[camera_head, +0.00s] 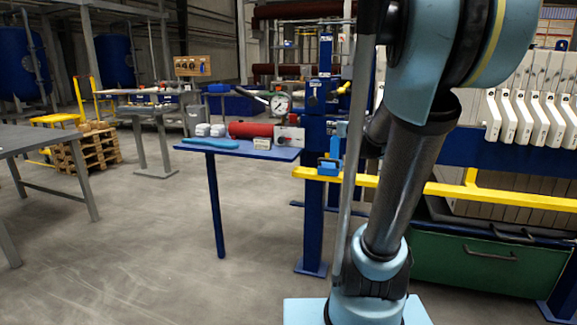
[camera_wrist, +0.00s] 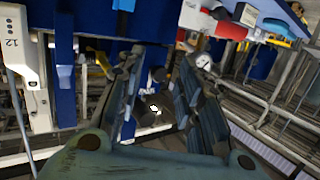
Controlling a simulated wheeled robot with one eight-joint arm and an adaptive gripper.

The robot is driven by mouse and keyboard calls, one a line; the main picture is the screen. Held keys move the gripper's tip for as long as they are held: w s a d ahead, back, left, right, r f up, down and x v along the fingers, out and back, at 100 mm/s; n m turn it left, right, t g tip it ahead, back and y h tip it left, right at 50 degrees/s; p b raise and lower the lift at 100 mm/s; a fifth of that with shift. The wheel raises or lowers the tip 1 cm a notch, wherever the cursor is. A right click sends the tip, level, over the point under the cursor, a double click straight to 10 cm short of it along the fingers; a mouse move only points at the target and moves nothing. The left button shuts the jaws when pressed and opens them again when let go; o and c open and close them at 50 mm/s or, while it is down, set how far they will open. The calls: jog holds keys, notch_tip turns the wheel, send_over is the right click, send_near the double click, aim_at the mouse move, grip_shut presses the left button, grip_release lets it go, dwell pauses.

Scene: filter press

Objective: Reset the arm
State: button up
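My arm rises at the right of the head view, in front of the blue-framed filter press (camera_head: 480,155). My gripper is not seen in the head view. In the wrist view my gripper (camera_wrist: 158,65) shows two dark fingers standing apart, with no object visible between them. Behind the fingers are blue frame parts and dark machine parts. A white plate handle marked 12 (camera_wrist: 22,60) is at the left edge of the wrist view.
A yellow rail (camera_head: 500,197) runs along the press above a green bin (camera_head: 485,260). A grey table (camera_head: 35,140) stands left. Open floor lies between.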

jog(key=s+a+f+n+g+y, duration=0.1)
jog(key=s+a+f+g, duration=0.3)
jog(key=s+f, duration=0.35)
jog(key=s+a+f+g, duration=0.3)
jog(key=s+f, duration=0.4)
jog(key=s, duration=0.2)
jog(key=s+d+f+m+g+h, duration=0.1)
jog(key=s+d+f+g+h, duration=0.1)
jog(key=s+f, duration=0.3)
jog(key=s+d+f+m+g+h, duration=0.2)
jog(key=s+d+f+g, duration=0.2)
jog(key=s, duration=0.8)
jog(key=shift+s+d+f, duration=0.25)
jog(key=shift+d+f, duration=0.25)
jog(key=shift+f, duration=0.1)
